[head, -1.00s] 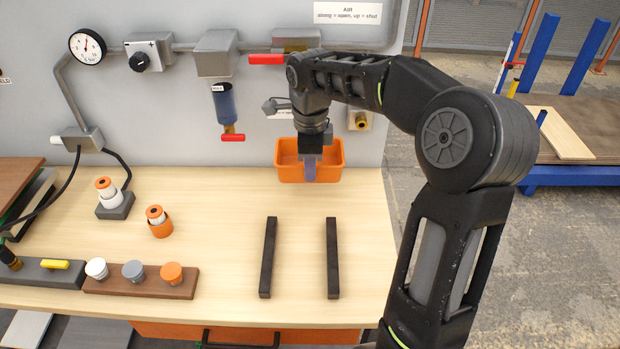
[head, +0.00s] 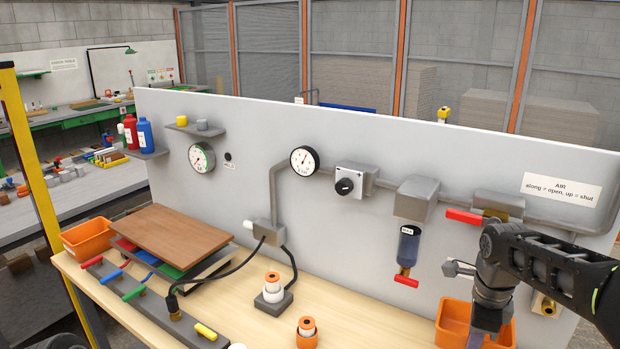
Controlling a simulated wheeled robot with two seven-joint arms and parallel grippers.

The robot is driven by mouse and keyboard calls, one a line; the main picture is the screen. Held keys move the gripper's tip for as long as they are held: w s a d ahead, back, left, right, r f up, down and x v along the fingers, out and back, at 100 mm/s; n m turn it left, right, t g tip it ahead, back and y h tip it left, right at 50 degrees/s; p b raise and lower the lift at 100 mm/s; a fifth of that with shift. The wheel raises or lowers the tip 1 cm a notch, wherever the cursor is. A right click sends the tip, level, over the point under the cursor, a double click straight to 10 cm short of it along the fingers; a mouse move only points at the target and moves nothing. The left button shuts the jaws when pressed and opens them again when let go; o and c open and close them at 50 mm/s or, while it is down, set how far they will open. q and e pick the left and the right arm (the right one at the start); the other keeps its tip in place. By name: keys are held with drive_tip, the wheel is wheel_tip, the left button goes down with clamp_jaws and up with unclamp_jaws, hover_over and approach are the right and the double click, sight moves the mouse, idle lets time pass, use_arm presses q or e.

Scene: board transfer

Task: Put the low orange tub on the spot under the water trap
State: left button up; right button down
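The water trap (head: 408,246) is a dark blue bowl under a grey block on the panel, with a red lever at its bottom. An orange tub (head: 452,318) stands on the bench against the panel, right of the trap. My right gripper (head: 481,336) points down at this tub and overlaps its front wall; its fingertips are partly cut off by the frame's lower edge, and I cannot tell whether they grip the wall. The bench top (head: 380,325) below the trap is bare where it shows. A second orange tub (head: 88,238) sits at the bench's far left. My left gripper is out of view.
A brown board (head: 180,238) lies on a stack at the left of the bench. A grey block with white and orange caps (head: 272,290) and an orange ringed piece (head: 306,333) stand left of the trap. A red air lever (head: 464,216) sticks out above my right gripper.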

drive_tip(key=w+a+f+n, duration=0.1)
drive_tip(key=a+f+n, duration=0.1)
drive_tip(key=a+n, duration=0.3)
drive_tip(key=w+a+f+n, duration=0.2)
drive_tip(key=a+n, duration=0.4)
drive_tip(key=n, duration=0.4)
drive_tip(key=w+a+f+n+y, duration=0.1)
drive_tip(key=a+f+n, duration=0.2)
drive_tip(key=a+n, duration=0.2)
drive_tip(key=shift+w+a+n+g, duration=0.1)
drive_tip(key=shift+a+n+g, duration=0.1)
drive_tip(key=shift+n, duration=0.55)
drive_tip(key=shift+w+a+n+g, duration=0.1)
drive_tip(key=shift+a+n, duration=0.05)
drive_tip(key=shift+n, duration=0.6)
drive_tip(key=shift+a+f+n, duration=0.1)
drive_tip(key=shift+a+n, duration=0.3)
drive_tip(key=shift+n, duration=0.2)
wheel_tip(320, 180, up, 8)
drive_tip(key=p, duration=0.3)
wheel_tip(320, 180, down, 8)
drive_tip(key=b, duration=0.3)
